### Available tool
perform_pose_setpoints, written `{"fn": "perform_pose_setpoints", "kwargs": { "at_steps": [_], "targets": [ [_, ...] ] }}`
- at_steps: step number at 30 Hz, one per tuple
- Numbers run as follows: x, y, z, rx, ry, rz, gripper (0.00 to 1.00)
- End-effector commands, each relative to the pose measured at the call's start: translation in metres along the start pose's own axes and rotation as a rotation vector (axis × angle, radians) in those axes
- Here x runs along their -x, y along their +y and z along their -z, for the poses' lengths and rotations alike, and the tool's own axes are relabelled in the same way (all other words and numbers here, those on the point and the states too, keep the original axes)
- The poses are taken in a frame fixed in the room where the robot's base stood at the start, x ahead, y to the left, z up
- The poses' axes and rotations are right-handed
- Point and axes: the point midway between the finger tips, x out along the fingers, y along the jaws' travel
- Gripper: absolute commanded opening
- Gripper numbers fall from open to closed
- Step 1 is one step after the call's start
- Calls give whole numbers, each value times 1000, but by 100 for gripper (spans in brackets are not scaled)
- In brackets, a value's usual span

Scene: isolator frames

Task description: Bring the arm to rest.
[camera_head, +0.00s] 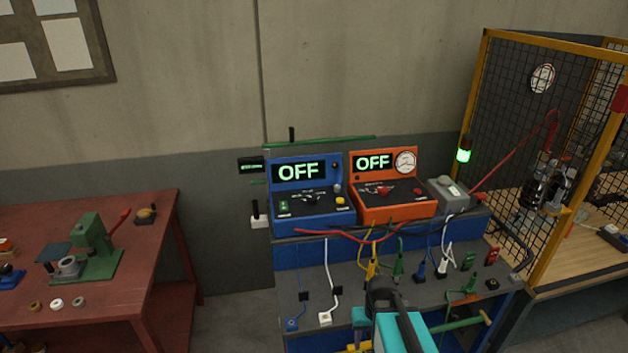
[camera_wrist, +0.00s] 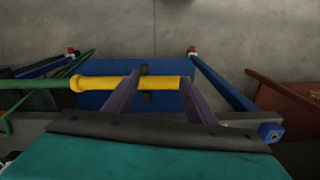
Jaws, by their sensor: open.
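My gripper (camera_wrist: 162,80) is open in the wrist view, with two dark fingers set apart and nothing shut between them. A yellow grip (camera_wrist: 105,83) on a green rod (camera_wrist: 35,84) lies across the view behind the fingertips; I cannot tell how close it is to them. In the head view my teal and black arm end is low in the middle, over the front of the grey bench (camera_head: 295,290). The green rod (camera_head: 463,327) shows beside it on the right, at the bench front. The fingertips are hidden in that view.
A blue unit (camera_head: 310,218) and an orange unit (camera_head: 395,206), both reading OFF, stand on the bench's raised shelf. Several cables and plugs lie before them. A yellow-framed mesh cage (camera_head: 505,110) stands right, a red table (camera_head: 125,270) left. The floor between table and bench is clear.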

Motion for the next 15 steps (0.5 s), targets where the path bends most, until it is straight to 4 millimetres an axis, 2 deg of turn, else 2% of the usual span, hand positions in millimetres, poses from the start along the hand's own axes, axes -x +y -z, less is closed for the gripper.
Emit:
{"fn": "perform_pose_setpoints", "kwargs": {
  "at_steps": [3,8,15],
  "targets": [
    [-7,3,-14,-57,3,-10,51],
    [-39,2,-28,-51,-39,-8,51],
    [-90,1,-61,-48,-110,-6,51]
  ]
}}
